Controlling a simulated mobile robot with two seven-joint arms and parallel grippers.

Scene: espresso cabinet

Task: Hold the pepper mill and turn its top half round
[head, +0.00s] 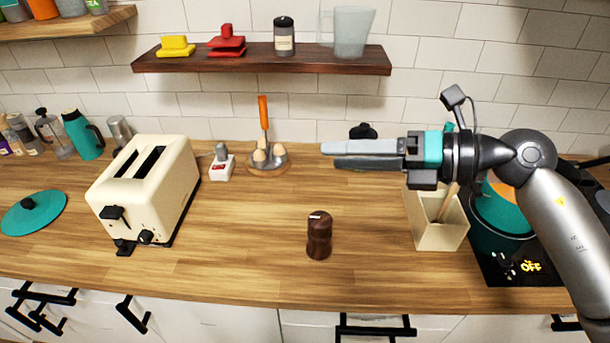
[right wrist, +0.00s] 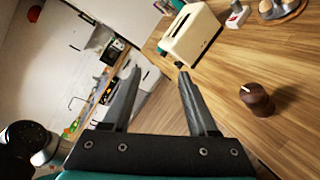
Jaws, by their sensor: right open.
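The pepper mill (head: 319,236) is a small dark brown wooden mill with a white mark on its top. It stands upright on the wooden counter near the front edge. It also shows in the right wrist view (right wrist: 257,99), to the right of the fingers. My right gripper (head: 328,147) is above the counter, behind and higher than the mill, pointing left in the head view. Its two fingers are apart and empty in the right wrist view (right wrist: 160,75). My left gripper is not in view.
A cream toaster (head: 147,190) stands to the left of the mill. A beige utensil holder (head: 437,228) and a teal pot (head: 499,222) on a black hob stand to the right. An egg holder (head: 267,163) is behind. The counter around the mill is clear.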

